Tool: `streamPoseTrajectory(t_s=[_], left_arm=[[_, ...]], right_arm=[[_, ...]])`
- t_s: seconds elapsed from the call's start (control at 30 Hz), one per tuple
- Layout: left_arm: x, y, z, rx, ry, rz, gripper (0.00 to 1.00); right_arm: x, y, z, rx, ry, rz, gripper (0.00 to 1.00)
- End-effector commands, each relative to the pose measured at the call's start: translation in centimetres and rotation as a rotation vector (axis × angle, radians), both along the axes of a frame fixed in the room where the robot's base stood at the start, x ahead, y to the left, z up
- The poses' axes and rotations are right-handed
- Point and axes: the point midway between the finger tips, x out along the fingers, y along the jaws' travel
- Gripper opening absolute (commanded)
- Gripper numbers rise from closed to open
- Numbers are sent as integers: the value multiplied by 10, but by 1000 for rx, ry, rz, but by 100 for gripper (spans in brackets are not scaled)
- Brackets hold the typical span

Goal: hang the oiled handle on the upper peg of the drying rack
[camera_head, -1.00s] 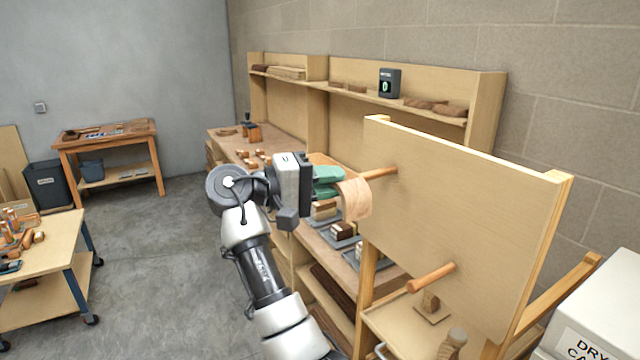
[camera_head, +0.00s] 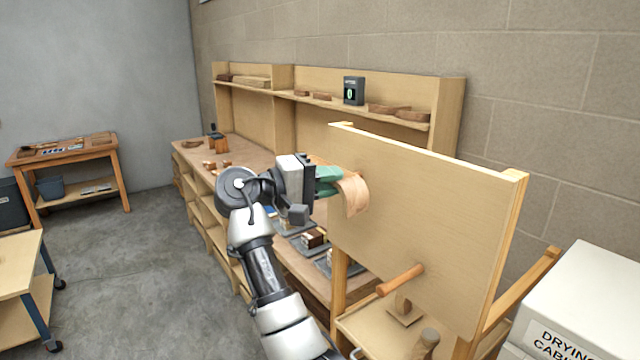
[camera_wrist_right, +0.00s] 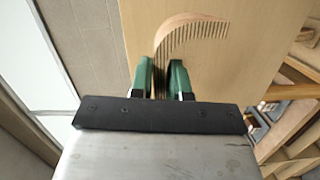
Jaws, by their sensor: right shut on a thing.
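My right gripper (camera_head: 328,180) has green fingers and is shut on the oiled handle (camera_head: 353,194), a curved pale-wood piece. It holds the handle in front of the upper left of the drying rack's upright board (camera_head: 440,200). In the right wrist view, the gripper (camera_wrist_right: 163,80) grips the handle (camera_wrist_right: 190,32), whose inner edge shows a row of dark slots, with the board close behind. The upper peg is hidden behind the handle, so I cannot tell whether the handle is around it or touching it. The lower peg (camera_head: 400,280) is bare. My left gripper is not in view.
A white drying cabinet (camera_head: 590,300) stands at the right. A knob-topped wooden piece (camera_head: 427,342) and a small block on a plate (camera_head: 404,312) sit below the lower peg. A long bench (camera_head: 240,155) with shelves runs behind my arm.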

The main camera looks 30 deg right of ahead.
Motion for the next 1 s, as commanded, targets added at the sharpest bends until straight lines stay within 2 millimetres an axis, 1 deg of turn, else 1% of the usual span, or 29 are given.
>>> streamPoseTrajectory(t_s=[0.47,0.53,0.7,1.0], left_arm=[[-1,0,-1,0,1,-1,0],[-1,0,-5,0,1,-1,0],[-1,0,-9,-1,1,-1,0],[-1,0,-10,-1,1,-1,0]], right_arm=[[2,-34,1,-2,-2,-2,0],[2,-35,-6,-1,-1,-1,0],[3,-36,-12,-1,-2,0,0],[3,-36,-15,-1,-2,-1,0]])
